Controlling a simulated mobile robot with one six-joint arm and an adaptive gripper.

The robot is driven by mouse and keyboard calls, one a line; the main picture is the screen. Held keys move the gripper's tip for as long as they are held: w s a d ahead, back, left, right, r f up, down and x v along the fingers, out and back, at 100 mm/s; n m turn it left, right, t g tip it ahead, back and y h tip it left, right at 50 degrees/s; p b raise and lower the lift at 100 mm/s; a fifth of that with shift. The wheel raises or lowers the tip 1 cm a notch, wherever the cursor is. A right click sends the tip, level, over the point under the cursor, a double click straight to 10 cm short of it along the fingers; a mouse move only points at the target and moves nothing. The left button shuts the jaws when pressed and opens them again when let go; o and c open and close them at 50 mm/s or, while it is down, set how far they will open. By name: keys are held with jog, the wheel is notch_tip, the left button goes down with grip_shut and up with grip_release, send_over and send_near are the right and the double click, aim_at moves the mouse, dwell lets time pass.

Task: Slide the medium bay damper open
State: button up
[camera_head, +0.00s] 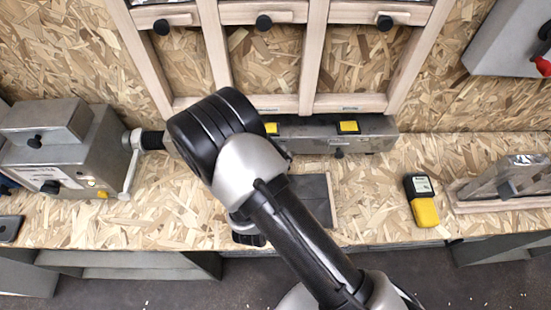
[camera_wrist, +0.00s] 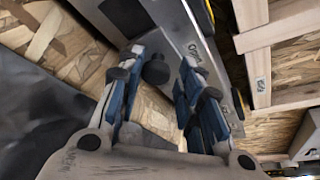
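A wooden frame (camera_head: 312,55) against the back wall has several bays, with black knobs on its crosspieces: a left knob (camera_head: 161,27), a middle knob (camera_head: 263,23) and a right knob (camera_head: 385,23). The bay labels are too small to read, so I cannot tell which is the medium damper. Below the frame, a long grey box (camera_head: 375,135) with yellow marks stands on the bench. In the wrist view my gripper (camera_wrist: 160,62) is open, with a black knob (camera_wrist: 157,69) by the grey box between its fingertips. Contact is unclear. My arm hides the gripper in the head view.
A grey machine (camera_head: 45,150) with a side handle (camera_head: 131,165) stands at left. A yellow and black meter (camera_head: 422,200) and a slotted wooden rack (camera_head: 505,185) are at right. A grey cabinet (camera_head: 510,40) hangs upper right. The bench between box and meter is clear.

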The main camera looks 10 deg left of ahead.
jog(key=shift+o, duration=1)
jog(key=shift+a, duration=0.1)
jog(key=shift+s, duration=0.2)
jog(key=v, duration=1.1)
jog(key=shift+s+r, duration=0.15)
jog(key=shift+s, duration=0.15)
